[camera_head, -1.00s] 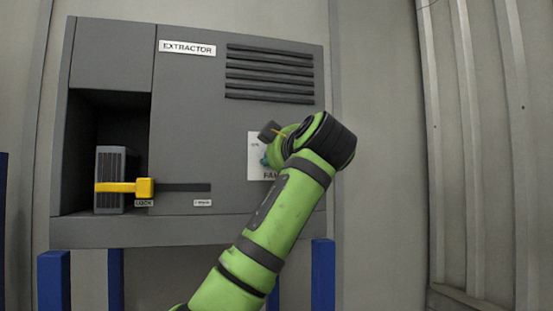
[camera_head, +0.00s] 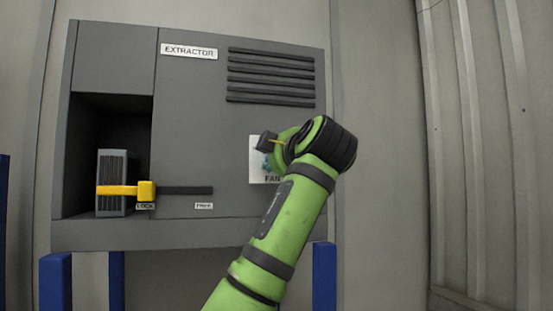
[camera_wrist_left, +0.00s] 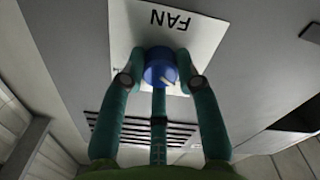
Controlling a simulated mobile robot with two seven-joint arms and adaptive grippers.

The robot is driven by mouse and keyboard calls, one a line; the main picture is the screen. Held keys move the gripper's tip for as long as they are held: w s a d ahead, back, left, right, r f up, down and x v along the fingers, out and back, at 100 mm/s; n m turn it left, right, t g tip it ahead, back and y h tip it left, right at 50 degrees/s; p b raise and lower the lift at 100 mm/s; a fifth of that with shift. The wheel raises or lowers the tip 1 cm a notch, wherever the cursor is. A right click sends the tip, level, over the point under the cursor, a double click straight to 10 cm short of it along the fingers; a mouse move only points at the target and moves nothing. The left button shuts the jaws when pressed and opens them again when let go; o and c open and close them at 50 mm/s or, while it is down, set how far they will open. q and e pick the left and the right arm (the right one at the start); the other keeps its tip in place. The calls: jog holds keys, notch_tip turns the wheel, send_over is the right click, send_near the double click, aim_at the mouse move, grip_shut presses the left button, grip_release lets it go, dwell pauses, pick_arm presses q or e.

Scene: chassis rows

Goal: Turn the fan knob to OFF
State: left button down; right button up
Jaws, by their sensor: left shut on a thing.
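The fan knob (camera_wrist_left: 160,68) is blue and round, with a pale mark near its edge, on a white plate (camera_wrist_left: 185,30) labelled FAN. The plate reads upside down in the left wrist view. In the head view the plate (camera_head: 256,172) is partly covered by my wrist and the knob is mostly hidden. My left gripper (camera_wrist_left: 160,78) has its teal fingers closed around the knob's sides. Other lettering on the plate is too small or hidden to read, so I cannot tell the knob's setting. My right gripper is not in view.
The grey extractor cabinet (camera_head: 190,120) has a slotted vent (camera_head: 270,75) above the plate. At its left, an open bay holds a grey ribbed block (camera_head: 112,165) with a yellow latch (camera_head: 146,191) across it. Blue legs (camera_head: 324,275) carry the cabinet. Wall space at right is clear.

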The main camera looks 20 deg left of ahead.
pick_arm(q)
jog(key=c, duration=0.9)
grip_release()
jog(key=shift+w+d+f, duration=0.1)
jog(key=shift+w+f, duration=0.05)
jog(key=shift+f, duration=0.3)
jog(key=shift+r, duration=0.15)
jog(key=v, duration=1.2)
jog(key=shift+w, duration=0.1)
